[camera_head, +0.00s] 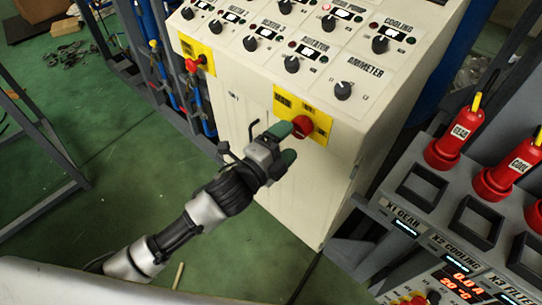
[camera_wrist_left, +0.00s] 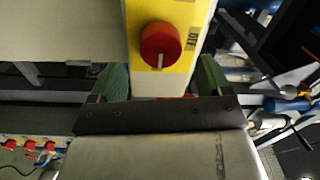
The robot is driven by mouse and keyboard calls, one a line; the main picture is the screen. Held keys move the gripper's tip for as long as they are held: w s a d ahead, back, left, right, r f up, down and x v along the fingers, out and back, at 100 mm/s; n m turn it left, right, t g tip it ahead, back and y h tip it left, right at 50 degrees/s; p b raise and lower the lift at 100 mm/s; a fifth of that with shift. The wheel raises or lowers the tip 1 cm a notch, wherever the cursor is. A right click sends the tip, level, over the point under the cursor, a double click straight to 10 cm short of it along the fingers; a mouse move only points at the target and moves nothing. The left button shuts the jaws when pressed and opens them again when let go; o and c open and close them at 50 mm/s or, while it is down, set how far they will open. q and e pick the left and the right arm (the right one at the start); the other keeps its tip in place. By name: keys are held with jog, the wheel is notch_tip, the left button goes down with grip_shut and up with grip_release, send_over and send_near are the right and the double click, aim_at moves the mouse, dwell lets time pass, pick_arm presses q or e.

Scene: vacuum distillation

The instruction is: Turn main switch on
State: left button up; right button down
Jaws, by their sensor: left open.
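A red rotary switch knob (camera_head: 301,126) sits on a yellow plate (camera_head: 318,119) on the front of the cream control cabinet, below the ammeter knob. In the left wrist view the red knob (camera_wrist_left: 160,45) is ahead between the fingers, its pale mark pointing down in the picture. My left gripper (camera_head: 284,144) is open, with green fingertips close in front of the knob. In the left wrist view the two fingers (camera_wrist_left: 163,80) stand apart on either side below the knob, with nothing between them. I cannot tell whether a fingertip touches the plate. My right gripper is out of view.
A second red knob (camera_head: 193,65) on a yellow plate is further left on the cabinet. Black dials, including the ammeter knob (camera_head: 343,90), cover the sloped top. A grey rack (camera_head: 416,192) with red-capped units stands at right. Green floor (camera_head: 110,190) is open at left.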

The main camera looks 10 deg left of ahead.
pick_arm(q)
jog(key=b+v, duration=0.1)
jog(key=v, duration=0.5)
jog(key=shift+s, duration=0.2)
